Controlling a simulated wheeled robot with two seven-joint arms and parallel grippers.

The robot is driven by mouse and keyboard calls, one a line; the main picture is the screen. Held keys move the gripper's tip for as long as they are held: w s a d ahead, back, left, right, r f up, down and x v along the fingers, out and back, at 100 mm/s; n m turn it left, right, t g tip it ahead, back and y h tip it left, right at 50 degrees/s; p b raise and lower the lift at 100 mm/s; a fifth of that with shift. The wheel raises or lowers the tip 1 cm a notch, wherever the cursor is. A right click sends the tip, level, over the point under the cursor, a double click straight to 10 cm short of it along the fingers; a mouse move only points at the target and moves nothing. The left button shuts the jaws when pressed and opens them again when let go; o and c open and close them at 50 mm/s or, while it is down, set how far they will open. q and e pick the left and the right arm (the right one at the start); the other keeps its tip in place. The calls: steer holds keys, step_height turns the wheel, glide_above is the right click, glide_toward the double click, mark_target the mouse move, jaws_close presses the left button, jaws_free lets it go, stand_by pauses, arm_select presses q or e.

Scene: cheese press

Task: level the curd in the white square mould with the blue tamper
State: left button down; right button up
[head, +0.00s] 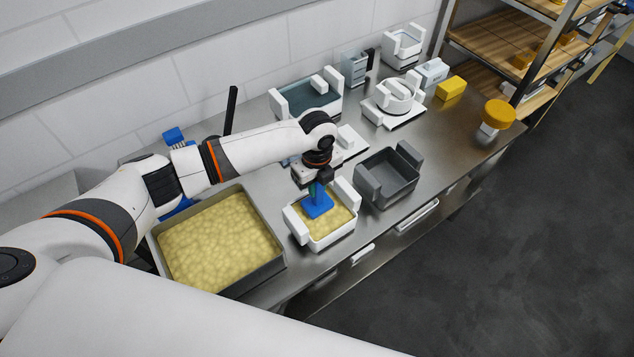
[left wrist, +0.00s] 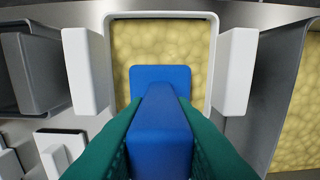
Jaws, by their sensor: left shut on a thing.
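The white square mould (head: 320,243) stands on the steel table, with yellow curd (head: 342,214) inside; in the left wrist view its white rim (left wrist: 160,14) surrounds the lumpy curd (left wrist: 185,45). The blue tamper (head: 317,205) is over the curd, its flat foot inside the mould's outline. I cannot tell whether the foot touches the curd. My left gripper (head: 315,184) is shut on the tamper's handle. In the left wrist view its green fingers (left wrist: 158,135) hold both sides of the blue tamper (left wrist: 160,78). My right gripper is not in view.
A large tray of curd (head: 284,264) sits left of the mould. An empty dark grey mould (head: 372,198) stands close on its right. Behind are a teal-grey basin (head: 285,113), a round white mould (head: 394,96) and a yellow block (head: 451,88). Shelving (head: 520,60) stands at the far right.

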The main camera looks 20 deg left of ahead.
arm_select(q)
steer(key=shift+f, duration=0.2)
steer(key=shift+s+d+r+p, duration=0.15)
steer(key=shift+s+d+p, duration=0.45)
steer(key=shift+d+p, duration=0.15)
steer(key=shift+w+a, duration=0.6)
steer(key=shift+a, duration=0.15)
steer(key=shift+s+p, duration=0.1)
steer(key=shift+p, duration=0.25)
steer(key=shift+s+d+p, duration=0.25)
steer(key=shift+d+p, duration=0.1)
steer(key=shift+d, duration=0.05)
steer(key=shift+w+a+f+p, duration=0.2)
steer(key=shift+w+a+p, duration=0.1)
steer(key=shift+a+p, duration=0.1)
stand_by(0.7)
